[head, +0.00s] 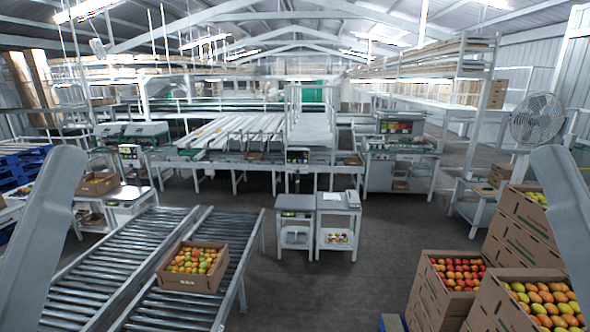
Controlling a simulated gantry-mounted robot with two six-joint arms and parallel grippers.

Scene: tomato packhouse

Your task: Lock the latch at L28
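I cannot make out a latch or any label reading L28 in the head view. A grading line (215,135) with long pale lanes stands across the middle distance, and its small parts are too far off to tell. A grey cabinet machine (378,175) stands at its right end. Links of my two arms show at the left and right edges of the picture. Both grippers are outside the view, so whether they are open or holding anything does not show.
Roller conveyors (80,285) fill the lower left, with a carton (185,285) of red and yellow fruit on one. Stacked cartons (445,315) of fruit stand at lower right. Two small carts (338,205) stand in the centre. Grey floor (315,290) is clear between them. A fan (537,118) stands right.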

